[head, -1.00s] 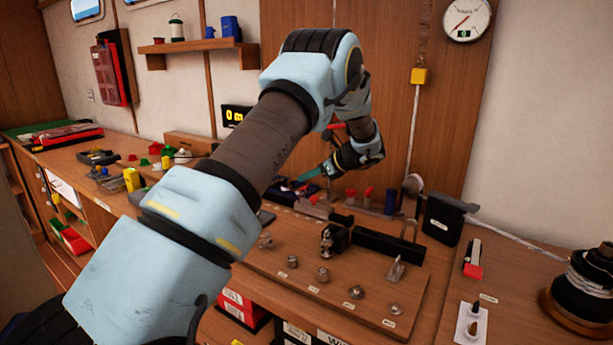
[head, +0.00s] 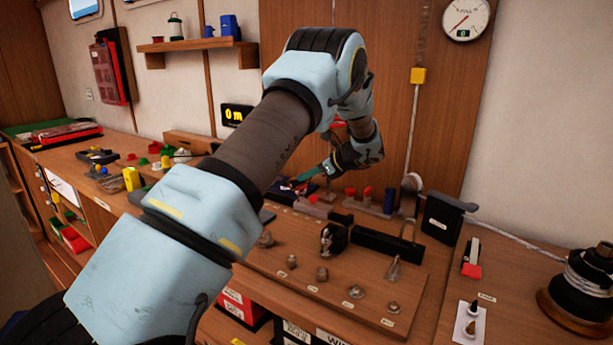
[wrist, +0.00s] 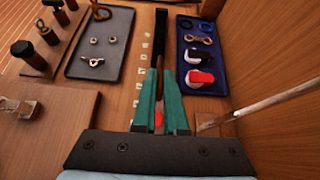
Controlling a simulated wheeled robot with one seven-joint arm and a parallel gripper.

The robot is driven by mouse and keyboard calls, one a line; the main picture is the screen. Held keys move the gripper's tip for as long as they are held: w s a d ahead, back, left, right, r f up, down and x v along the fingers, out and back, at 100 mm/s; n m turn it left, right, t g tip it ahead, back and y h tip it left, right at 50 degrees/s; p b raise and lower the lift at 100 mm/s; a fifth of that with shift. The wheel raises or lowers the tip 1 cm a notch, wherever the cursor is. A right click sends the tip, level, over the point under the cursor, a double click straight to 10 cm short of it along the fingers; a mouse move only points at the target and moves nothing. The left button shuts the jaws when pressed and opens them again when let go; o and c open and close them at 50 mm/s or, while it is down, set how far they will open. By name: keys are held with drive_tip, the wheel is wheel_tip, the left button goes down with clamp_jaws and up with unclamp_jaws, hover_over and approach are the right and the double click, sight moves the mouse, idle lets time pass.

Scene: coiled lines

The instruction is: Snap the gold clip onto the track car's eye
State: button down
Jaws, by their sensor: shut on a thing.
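My gripper (head: 297,182) is at the far side of the bench, above the blue tray. A dark, long shape (wrist: 161,40) shows just beyond the fingertips. A brassy double-ended clip-like piece (wrist: 198,40) lies in the blue tray (wrist: 215,62), to the right of the fingers. In the head view a dark fitting (head: 334,238), perhaps the track car, stands at the left end of a black track (head: 385,244). Its eye is not clear.
A grey tray (wrist: 88,68) with small metal fittings lies left of the fingers. A wood panel wall is close on the right in the wrist view, with a pale rod (wrist: 270,106) slanting across. Metal fittings stand on the board (head: 300,265) in front.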

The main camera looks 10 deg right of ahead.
sight(314, 197)
drive_tip(key=shift+s+d+f+b, duration=0.25)
drive_tip(key=shift+f, duration=0.3)
drive_tip(key=shift+s+d+f+b, duration=0.2)
drive_tip(key=shift+s+d+f, duration=0.05)
drive_tip(key=shift+f, duration=0.25)
drive_tip(key=shift+s+d+f, duration=0.1)
drive_tip(key=shift+s+d, duration=0.3)
drive_tip(key=shift+s, duration=0.1)
idle(0.6)
drive_tip(key=shift+s+d+r+p, duration=0.1)
drive_tip(key=shift+d+r+p, duration=0.05)
drive_tip(key=shift+r+p, duration=0.2)
drive_tip(key=shift+s+d+r, duration=0.15)
drive_tip(key=shift+r, duration=0.15)
idle(0.6)
drive_tip(key=c, duration=0.9)
unclamp_jaws()
